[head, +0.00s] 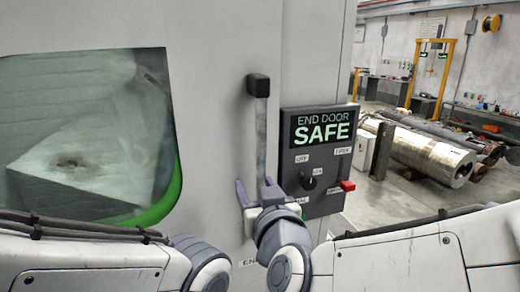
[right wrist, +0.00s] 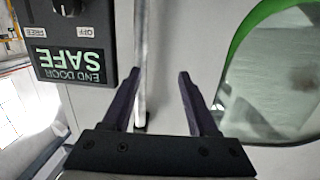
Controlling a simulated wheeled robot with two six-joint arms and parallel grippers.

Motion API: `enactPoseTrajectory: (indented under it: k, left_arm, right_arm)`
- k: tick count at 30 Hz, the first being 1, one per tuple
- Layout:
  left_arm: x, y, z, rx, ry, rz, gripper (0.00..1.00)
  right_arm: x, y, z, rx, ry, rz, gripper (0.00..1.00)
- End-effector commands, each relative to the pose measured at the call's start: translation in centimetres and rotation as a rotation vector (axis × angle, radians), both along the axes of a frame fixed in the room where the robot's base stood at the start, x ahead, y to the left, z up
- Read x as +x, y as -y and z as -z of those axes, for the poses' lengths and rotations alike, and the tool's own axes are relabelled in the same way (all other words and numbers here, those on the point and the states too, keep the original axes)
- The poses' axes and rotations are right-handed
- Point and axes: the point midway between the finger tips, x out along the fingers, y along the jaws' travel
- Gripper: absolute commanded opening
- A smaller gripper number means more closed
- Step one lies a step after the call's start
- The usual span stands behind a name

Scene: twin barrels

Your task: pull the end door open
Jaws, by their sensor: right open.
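The end door (head: 215,100) is a pale grey panel with a window and looks shut. Its upright handle bar (head: 261,140) is grey with a black mount at the top; its lower part is hidden behind my right gripper. My right gripper (head: 261,192) is open, with one dark purple finger on each side of the bar. In the right wrist view the bar (right wrist: 141,40) runs close beside the left-hand finger of the open gripper (right wrist: 160,74). I cannot tell whether they touch. My left arm's wrist shows at the bottom, but its gripper does not.
A black control box (head: 318,160) reading "END DOOR SAFE" sits just right of the handle, with a knob and a red part (head: 347,186). The green-edged door window (head: 85,140) is at left. Metal cylinders (head: 430,152) lie beyond at right, with open floor before them.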

Motion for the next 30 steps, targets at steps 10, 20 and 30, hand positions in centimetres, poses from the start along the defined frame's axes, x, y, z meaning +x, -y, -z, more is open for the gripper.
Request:
enactPoseTrajectory:
  k: [10,20,30]
  left_arm:
    - [0.0,0.0,-1.5,0.0,0.0,0.001,0.5]
    - [0.0,0.0,-4.0,0.0,0.0,0.005,0.5]
    - [0.0,0.0,-5.2,0.0,0.001,0.008,0.5]
  right_arm:
    - [1.3,2.0,-3.0,-0.002,0.107,0.125,0.59]
    - [6.7,1.4,-2.9,-0.001,0.104,0.122,0.59]
    - [10.4,0.9,-2.7,0.002,0.105,0.117,0.59]
